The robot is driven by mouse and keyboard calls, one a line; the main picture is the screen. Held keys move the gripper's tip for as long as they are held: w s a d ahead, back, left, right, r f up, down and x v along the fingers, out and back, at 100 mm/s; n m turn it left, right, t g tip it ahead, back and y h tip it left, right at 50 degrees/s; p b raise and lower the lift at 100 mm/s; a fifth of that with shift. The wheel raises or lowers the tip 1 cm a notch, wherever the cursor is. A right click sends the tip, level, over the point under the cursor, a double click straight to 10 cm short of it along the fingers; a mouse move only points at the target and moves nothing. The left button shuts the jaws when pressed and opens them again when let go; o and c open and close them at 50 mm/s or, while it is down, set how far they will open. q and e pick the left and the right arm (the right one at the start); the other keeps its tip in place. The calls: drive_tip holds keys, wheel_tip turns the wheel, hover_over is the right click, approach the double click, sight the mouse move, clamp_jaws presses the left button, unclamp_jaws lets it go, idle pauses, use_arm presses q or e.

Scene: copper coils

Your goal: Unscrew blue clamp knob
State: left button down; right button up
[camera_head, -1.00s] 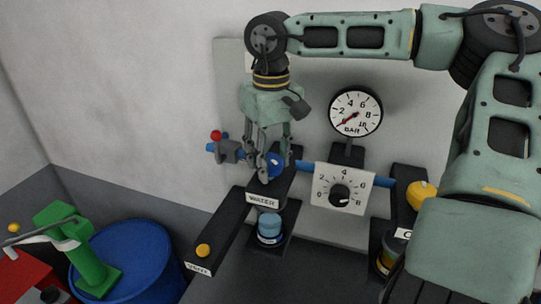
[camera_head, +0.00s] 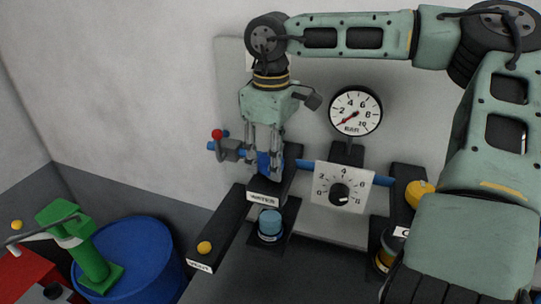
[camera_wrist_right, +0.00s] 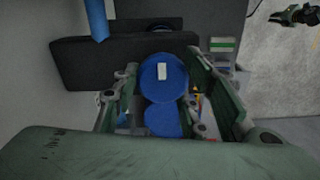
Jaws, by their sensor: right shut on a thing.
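The blue clamp knob (camera_head: 264,163) sits on the black block labelled WATER, below the blue pipe. My right gripper (camera_head: 264,168) comes down on it from above and is shut on it, with fingers on both sides. In the right wrist view the knob (camera_wrist_right: 163,78) shows as a round blue disc with a white mark, between the two fingers (camera_wrist_right: 163,95). A second blue round shape (camera_wrist_right: 165,119) lies just below it in that view. My left gripper is not in view.
A pressure gauge (camera_head: 355,110) and a white dial plate (camera_head: 343,187) stand to the right. A red-tipped lever (camera_head: 217,134) is close on the left. A small blue jar (camera_head: 270,224) stands below. A blue drum (camera_head: 140,255) and green pump (camera_head: 85,245) are lower left.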

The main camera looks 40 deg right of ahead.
idle(0.3)
drive_tip(key=o, duration=1.1)
drive_tip(key=shift+d, duration=0.15)
wheel_tip(320, 180, up, 12)
idle(0.3)
